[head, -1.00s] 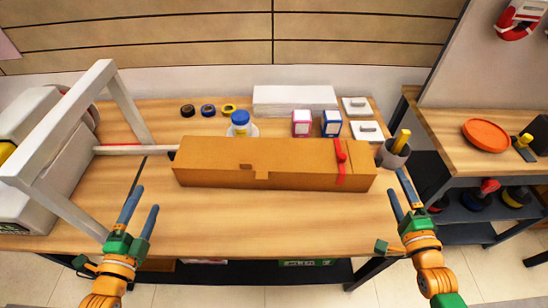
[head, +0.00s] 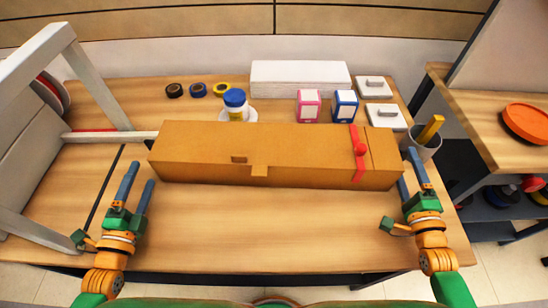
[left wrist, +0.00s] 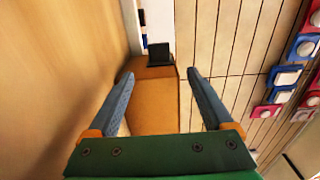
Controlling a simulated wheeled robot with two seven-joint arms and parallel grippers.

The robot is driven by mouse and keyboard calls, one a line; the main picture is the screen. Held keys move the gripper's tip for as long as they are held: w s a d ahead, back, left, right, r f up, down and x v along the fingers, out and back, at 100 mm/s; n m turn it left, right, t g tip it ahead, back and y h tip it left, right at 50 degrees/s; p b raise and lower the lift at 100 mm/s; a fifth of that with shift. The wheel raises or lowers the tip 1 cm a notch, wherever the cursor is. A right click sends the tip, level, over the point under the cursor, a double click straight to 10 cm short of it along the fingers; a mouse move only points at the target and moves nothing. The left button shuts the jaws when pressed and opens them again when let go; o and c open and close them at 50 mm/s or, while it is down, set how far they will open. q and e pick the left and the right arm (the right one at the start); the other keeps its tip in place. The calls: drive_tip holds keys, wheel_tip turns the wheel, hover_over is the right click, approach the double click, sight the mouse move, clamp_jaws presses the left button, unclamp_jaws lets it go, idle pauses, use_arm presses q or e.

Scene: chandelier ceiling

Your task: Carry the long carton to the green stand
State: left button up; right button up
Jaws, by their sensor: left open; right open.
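The long carton (head: 215,150) is a brown-orange box lying lengthwise across the wooden table, with a red strap (head: 357,160) near its right end. My left gripper (head: 140,174) is open and empty just off the carton's left end. In the left wrist view the carton (left wrist: 154,103) shows between the two spread fingers (left wrist: 163,80); I cannot tell whether they touch it. My right gripper (head: 408,166) is open beside the carton's right end, its fingertips partly close against or behind that corner. No green stand can be made out.
A grey frame (head: 92,75) stands at the left of the table. Behind the carton are tape rolls (head: 198,90), a blue-lidded jar (head: 235,98), a white box (head: 300,78) and two small cartons (head: 345,105). A grey cup (head: 423,145) stands close to my right gripper. The table front is clear.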

sight(156, 145)
use_arm(q)
drive_tip(key=w, duration=1.1)
use_arm(e)
drive_tip(key=w, duration=0.6)
drive_tip(key=shift+w, duration=0.35)
use_arm(q)
drive_tip(key=shift+d, duration=0.1)
clamp_jaws()
use_arm(e)
clamp_jaws()
